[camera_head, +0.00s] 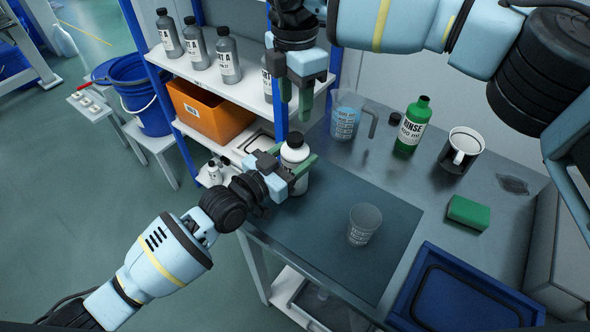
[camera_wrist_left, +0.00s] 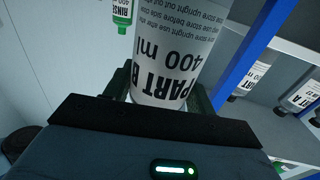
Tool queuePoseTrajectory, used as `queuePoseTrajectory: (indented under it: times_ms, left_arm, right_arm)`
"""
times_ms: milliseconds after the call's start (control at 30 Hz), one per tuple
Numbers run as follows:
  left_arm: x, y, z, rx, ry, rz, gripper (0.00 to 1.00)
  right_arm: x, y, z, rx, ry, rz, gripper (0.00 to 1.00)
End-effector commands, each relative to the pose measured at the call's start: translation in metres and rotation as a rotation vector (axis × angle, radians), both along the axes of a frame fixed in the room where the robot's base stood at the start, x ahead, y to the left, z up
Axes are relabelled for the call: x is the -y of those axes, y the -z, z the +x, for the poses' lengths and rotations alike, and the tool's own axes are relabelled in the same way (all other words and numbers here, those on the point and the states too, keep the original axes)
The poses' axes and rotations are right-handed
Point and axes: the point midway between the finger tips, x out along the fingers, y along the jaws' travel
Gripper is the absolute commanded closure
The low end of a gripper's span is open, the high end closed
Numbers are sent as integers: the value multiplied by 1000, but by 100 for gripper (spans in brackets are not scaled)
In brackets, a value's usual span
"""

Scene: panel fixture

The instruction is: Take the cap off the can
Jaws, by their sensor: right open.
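The white can (camera_head: 295,152) stands upright near the left edge of the bench. My left gripper (camera_head: 291,178) is shut on the can's body, with a green finger on each side. My right gripper (camera_head: 296,108) is above the can, fingers pointing down, open and empty, apart from the cap.
A clear cup (camera_head: 363,224) stands on the dark mat (camera_head: 330,255). A shelf with a blue post (camera_head: 278,90) is close by on the left.

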Motion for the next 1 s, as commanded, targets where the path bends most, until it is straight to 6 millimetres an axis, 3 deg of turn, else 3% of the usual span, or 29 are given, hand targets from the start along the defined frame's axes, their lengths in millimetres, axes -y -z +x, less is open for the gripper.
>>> queuePoseTrajectory:
  times_ms: [33, 400, 800, 1000]
  left_arm:
    - [0, 0, 0, 0, 0, 0, 53]
    - [0, 0, 0, 0, 0, 0, 100]
    - [0, 0, 0, -1, 0, 1, 100]
    - [0, 0, 0, -1, 0, 1, 100]
  right_arm:
    - [0, 0, 0, 0, 0, 0, 52]
    - [0, 0, 0, 0, 13, 0, 52]
    - [-1, 1, -1, -3, 346, 1, 52]
    - [0, 0, 0, 1, 396, 1, 52]
